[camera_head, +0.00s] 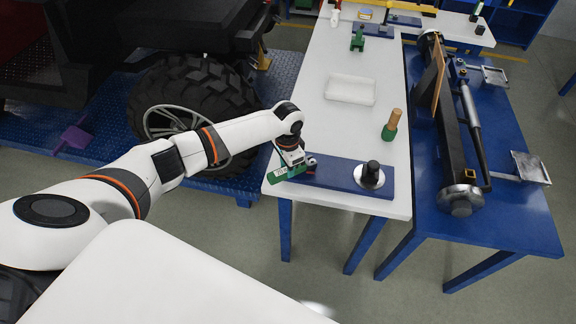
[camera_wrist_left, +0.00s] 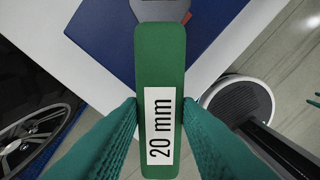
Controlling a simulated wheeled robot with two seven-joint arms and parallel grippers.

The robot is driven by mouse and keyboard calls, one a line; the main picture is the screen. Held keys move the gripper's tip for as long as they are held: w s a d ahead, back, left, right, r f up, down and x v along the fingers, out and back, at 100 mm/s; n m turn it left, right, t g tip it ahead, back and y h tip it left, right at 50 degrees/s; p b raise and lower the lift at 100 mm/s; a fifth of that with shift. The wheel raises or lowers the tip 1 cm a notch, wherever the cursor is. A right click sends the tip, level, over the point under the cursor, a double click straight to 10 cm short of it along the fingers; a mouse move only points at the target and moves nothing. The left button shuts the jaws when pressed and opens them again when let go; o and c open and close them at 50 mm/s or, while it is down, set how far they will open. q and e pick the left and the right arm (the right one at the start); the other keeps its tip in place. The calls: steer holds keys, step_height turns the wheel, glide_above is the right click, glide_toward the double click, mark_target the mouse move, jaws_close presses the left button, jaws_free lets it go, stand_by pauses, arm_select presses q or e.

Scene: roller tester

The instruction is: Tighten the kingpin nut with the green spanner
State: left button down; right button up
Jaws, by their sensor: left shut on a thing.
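The green spanner (camera_head: 281,173) is in my left gripper (camera_head: 289,165), at the near left corner of the white table. In the left wrist view the fingers close on both sides of its green handle (camera_wrist_left: 158,55), labelled "20 mm". Its grey metal end (camera_wrist_left: 166,9) points away over a blue plate and is cut off by the frame's top. On the blue plate (camera_head: 335,176) a black cylinder stands on a silver disc (camera_head: 371,181), right of the gripper. I cannot make out which part is the kingpin nut. My right gripper is not in view.
The white table (camera_head: 320,115) carries a white tray (camera_head: 351,89), a green piece with a wooden handle (camera_head: 391,124) and a green block (camera_head: 357,40). A blue bench (camera_head: 510,215) with a long black roller assembly stands at right. A large vehicle tyre (camera_head: 190,90) is at left.

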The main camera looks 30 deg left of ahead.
arm_select(q)
steer(key=shift+w+a+m+b, duration=0.45)
steer(key=shift+a+m, duration=0.25)
steer(key=shift+m, duration=0.4)
steer(key=shift+w, duration=0.1)
steer(key=shift+w+a+f+m+b, duration=0.1)
steer(key=shift+w+a+m+b, duration=0.2)
steer(key=shift+m, duration=0.2)
steer(key=shift+w+a+m+b, duration=0.25)
steer(key=shift+w+m+b, duration=0.1)
steer(key=shift+m, duration=0.35)
